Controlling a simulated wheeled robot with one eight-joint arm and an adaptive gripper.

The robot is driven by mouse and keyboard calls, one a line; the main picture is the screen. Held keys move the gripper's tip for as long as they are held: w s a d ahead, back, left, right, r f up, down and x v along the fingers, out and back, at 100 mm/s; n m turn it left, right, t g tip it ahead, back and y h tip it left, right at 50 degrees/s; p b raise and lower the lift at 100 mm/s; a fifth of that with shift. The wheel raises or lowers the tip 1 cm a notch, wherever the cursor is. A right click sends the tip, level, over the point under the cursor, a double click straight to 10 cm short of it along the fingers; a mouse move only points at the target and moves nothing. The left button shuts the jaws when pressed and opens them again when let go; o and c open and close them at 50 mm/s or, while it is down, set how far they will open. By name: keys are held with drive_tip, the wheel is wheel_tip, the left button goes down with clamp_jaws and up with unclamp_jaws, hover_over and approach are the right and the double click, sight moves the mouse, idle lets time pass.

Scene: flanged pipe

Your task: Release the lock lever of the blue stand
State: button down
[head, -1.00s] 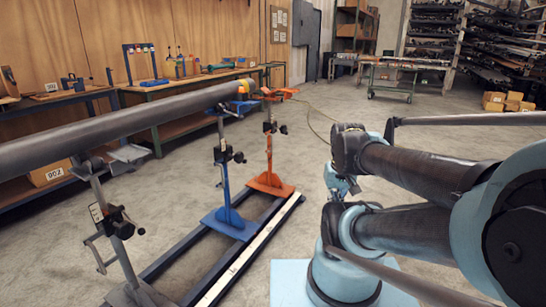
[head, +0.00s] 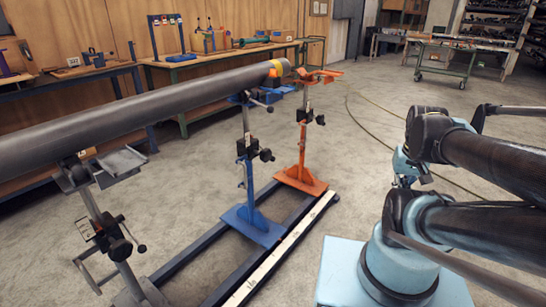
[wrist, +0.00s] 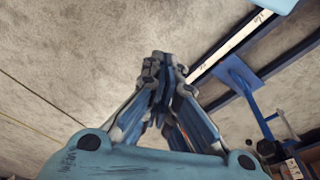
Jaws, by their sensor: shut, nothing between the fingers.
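The blue stand (head: 248,180) stands upright on the floor rails, with a blue base plate and post and a black clamp block with a dark knob at mid-height. Its lock lever is too small to tell apart clearly from the clamp parts. In the wrist view the blue stand's base (wrist: 237,75) and post show at the right. My gripper (wrist: 162,62) is shut and empty above the bare floor, apart from the stand. In the head view my gripper's fingers are not clearly visible.
An orange stand (head: 302,150) stands just behind the blue one, and a grey stand (head: 112,235) supports the pipe at the left. A rail frame with a white scale strip (head: 280,250) lies on the floor. The floor (head: 340,150) to the right is mostly clear.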

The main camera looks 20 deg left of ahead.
drive_tip(key=shift+a, duration=0.1)
drive_tip(key=w+a+r+g+y, duration=0.1)
drive_tip(key=w+a+r+y, duration=0.1)
drive_tip(key=w+a+r, duration=0.5)
drive_tip(key=w+a+r+g+y, duration=0.15)
drive_tip(key=w+a+r, duration=0.3)
drive_tip(key=w, duration=0.45)
drive_tip(key=w+a+g+y, duration=0.1)
drive_tip(key=w+a+y, duration=0.1)
drive_tip(key=w+a, duration=0.7)
drive_tip(key=w+a+g+y, duration=0.15)
drive_tip(key=w+a, duration=0.35)
drive_tip(key=w, duration=0.7)
drive_tip(key=w+a+f+n+g+y, duration=0.1)
drive_tip(key=w+a+f+g+y, duration=0.2)
drive_tip(key=w+a+f, duration=1.05)
drive_tip(key=a+f+n+g, duration=0.1)
drive_tip(key=a+f+g, duration=0.1)
drive_tip(key=f, duration=0.7)
drive_tip(key=a+f+n+g+y, duration=0.1)
drive_tip(key=a+f, duration=0.3)
drive_tip(key=f, duration=0.5)
drive_tip(key=shift+w+a+f+g+y, duration=0.3)
drive_tip(key=shift+w+a+g, duration=0.1)
drive_tip(key=shift+w+g, duration=0.1)
